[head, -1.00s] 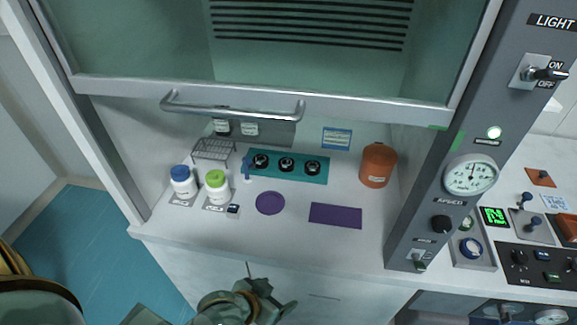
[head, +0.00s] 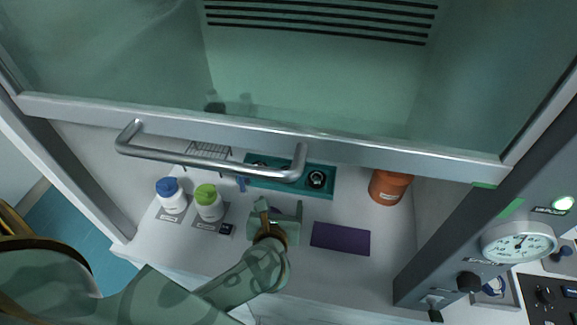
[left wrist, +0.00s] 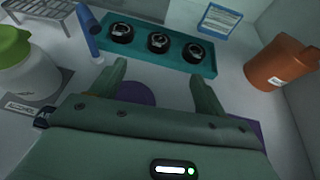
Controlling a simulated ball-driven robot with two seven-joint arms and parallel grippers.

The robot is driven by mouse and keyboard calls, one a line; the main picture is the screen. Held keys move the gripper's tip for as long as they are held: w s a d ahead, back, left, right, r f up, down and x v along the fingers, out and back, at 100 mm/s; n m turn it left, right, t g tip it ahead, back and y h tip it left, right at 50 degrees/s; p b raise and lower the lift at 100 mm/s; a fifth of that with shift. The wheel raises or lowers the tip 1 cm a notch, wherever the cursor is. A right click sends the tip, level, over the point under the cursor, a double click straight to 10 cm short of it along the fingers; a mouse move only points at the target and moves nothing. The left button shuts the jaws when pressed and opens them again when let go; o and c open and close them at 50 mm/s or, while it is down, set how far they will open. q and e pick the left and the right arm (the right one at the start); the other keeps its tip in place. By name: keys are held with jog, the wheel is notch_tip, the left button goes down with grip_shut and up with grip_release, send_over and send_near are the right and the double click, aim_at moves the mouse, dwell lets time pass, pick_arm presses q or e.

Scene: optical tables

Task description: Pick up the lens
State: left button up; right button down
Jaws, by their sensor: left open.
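Three black round lens pieces sit in a row on a teal tray (left wrist: 140,61). In the left wrist view these are the left lens (left wrist: 121,32), the middle lens (left wrist: 158,42) and the right lens (left wrist: 193,53). In the head view the right lens (head: 317,179) shows clearly; the sash handle partly covers the others. My left gripper (head: 280,209) is open and empty, in front of the tray and over the purple disc (left wrist: 137,93). Its two fingers (left wrist: 159,76) point toward the tray, apart from the lenses. My right gripper is not in view.
A blue-capped bottle (head: 171,197) and a green-capped bottle (head: 208,204) stand left, near a wire rack (head: 209,150). An orange jar (head: 389,188) stands right. A purple mat (head: 340,239) lies flat. The raised sash's handle (head: 210,163) crosses above the tray.

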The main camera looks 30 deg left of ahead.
pick_arm(q)
jog(key=b+x, duration=0.1)
jog(key=x, duration=0.5)
jog(key=shift+f, duration=0.15)
jog(key=x, duration=0.4)
jog(key=shift+a+f+b, duration=0.1)
jog(key=shift+b, duration=0.2)
jog(key=b+x, duration=0.1)
jog(key=x, duration=0.4)
jog(key=shift+w+a, duration=0.1)
jog(key=shift+w, duration=0.25)
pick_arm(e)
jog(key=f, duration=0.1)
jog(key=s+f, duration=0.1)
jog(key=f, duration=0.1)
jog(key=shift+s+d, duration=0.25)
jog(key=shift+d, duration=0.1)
pick_arm(q)
jog(key=c, duration=1.1)
